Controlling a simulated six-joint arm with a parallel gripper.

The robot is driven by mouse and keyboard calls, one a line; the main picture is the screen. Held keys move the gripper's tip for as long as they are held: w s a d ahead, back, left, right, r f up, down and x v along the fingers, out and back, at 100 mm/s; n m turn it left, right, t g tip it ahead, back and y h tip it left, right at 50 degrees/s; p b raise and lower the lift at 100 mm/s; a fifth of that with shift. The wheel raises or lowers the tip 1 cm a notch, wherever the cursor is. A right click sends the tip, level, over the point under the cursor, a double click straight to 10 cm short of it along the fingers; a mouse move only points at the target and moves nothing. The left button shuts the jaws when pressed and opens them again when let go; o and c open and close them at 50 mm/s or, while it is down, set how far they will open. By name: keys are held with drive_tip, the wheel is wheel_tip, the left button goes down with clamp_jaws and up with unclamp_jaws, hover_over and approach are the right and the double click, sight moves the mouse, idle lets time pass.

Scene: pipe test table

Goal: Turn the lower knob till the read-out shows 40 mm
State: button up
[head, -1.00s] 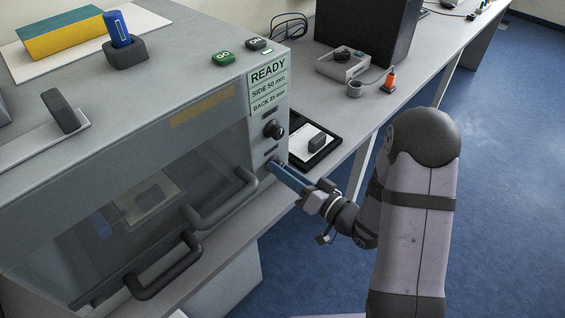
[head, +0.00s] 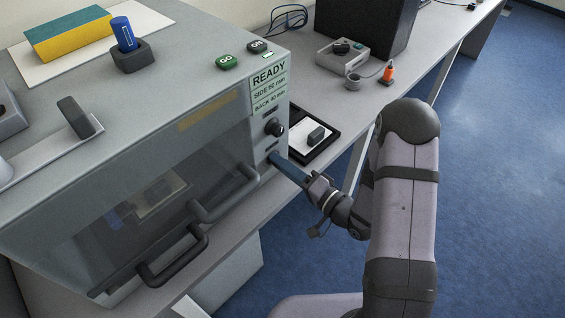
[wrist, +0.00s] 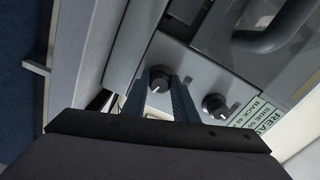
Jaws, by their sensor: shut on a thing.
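The lower knob (wrist: 159,79) is dark with a pale mark. It sits between the fingers of my gripper (wrist: 160,87) in the wrist view. My gripper is shut on it. The read-out (head: 268,88) shows READY, SIDE 50 mm and BACK 40 mm; the digits are small.
The box has a clear front with dark handles (head: 172,262). Green and dark buttons (head: 227,62) and a blue piece in a holder (head: 124,33) are on top. A black-framed tray (head: 325,142) with a grey block lies to the right of the panel.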

drive_tip(key=o, duration=1.1)
drive_tip(key=shift+c, duration=0.2)
drive_tip(key=v, duration=0.7)
drive_tip(key=shift+b, duration=0.45)
drive_tip(key=shift+s+d, duration=0.1)
